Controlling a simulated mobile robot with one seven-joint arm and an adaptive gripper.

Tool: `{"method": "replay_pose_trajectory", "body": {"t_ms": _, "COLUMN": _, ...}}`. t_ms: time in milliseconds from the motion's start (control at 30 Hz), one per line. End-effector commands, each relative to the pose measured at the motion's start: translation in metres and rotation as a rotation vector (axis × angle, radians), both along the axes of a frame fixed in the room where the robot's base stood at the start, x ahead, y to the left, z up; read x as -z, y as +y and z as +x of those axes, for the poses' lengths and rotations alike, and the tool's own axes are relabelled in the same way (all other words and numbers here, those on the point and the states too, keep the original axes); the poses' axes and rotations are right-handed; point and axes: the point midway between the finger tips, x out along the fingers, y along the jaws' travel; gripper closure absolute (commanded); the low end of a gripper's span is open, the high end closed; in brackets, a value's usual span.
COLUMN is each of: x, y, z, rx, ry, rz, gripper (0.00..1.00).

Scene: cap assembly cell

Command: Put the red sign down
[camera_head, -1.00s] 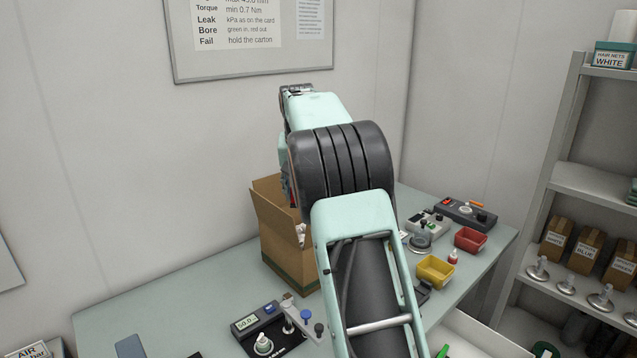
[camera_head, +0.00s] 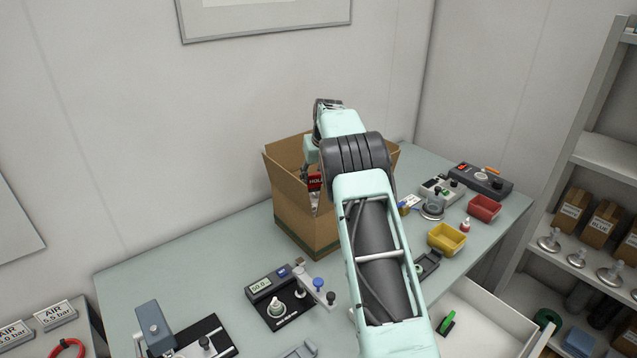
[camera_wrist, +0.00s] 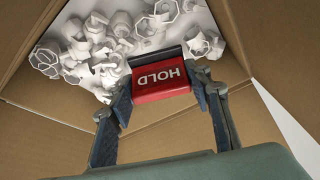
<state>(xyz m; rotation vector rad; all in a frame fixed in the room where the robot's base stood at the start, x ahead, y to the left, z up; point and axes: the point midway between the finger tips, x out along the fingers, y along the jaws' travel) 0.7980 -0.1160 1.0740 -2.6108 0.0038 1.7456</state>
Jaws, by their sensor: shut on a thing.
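The red sign (camera_wrist: 160,82) reads HOLD and sits between the two fingers of my gripper (camera_wrist: 168,105) in the wrist view. My gripper is shut on it. The sign is inside the open cardboard carton (camera_head: 295,217), above or against a heap of white caps (camera_wrist: 100,55); I cannot tell if it touches them. In the head view a small red part of the sign (camera_head: 315,181) shows at the carton's mouth, with my arm reaching over and hiding much of the carton.
The carton stands on a pale green bench (camera_head: 225,250). A gauge fixture (camera_head: 283,298) stands in front of it. A yellow bin (camera_head: 447,239) and a red bin (camera_head: 484,208) are to the right. An open white drawer (camera_head: 490,325) is at lower right. Carton walls surround my gripper closely.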

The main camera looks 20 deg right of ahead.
Motion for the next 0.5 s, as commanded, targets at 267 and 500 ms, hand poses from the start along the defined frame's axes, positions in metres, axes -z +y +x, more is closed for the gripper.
{"method": "replay_pose_trajectory", "body": {"t_ms": 267, "x": 0.031, "y": 0.0, "z": -0.001, "rx": 0.001, "ry": 0.004, "rz": -0.001, "gripper": 0.79}}
{"method": "replay_pose_trajectory", "body": {"t_ms": 500, "x": 0.038, "y": 0.0, "z": 0.0, "rx": 0.0, "ry": -0.001, "rz": -0.001, "gripper": 0.79}}
